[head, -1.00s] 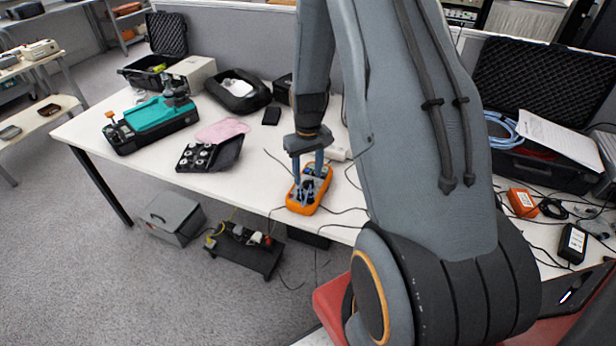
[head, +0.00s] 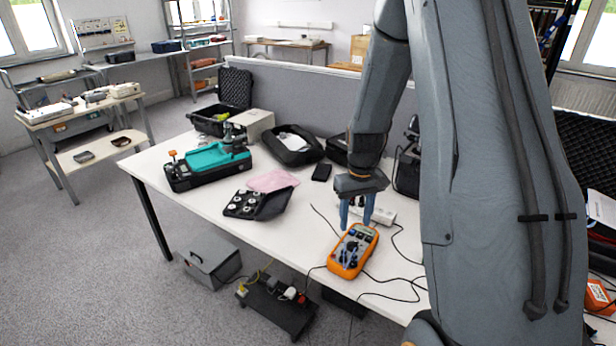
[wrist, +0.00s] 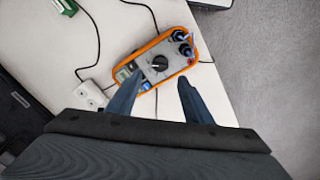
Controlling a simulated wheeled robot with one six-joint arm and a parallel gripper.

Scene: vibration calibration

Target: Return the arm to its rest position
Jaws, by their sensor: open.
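My gripper (head: 357,212) is open, with its two blue fingers pointing down and apart. It is above and just behind an orange multimeter (head: 352,251) lying face up near the table's front edge. In the wrist view my gripper (wrist: 155,100) shows both fingers apart, with the multimeter (wrist: 160,62) beyond them and nothing held between them. The multimeter's dial and plugged leads are visible. My arm covers the right part of the head view.
A white power strip (head: 372,213) lies behind the gripper, with black cables around it. A black weight case (head: 257,204), a pink cloth (head: 273,181) and a teal device (head: 212,160) stand to the left on the white table (head: 165,205). A grey partition (head: 300,85) runs along the back.

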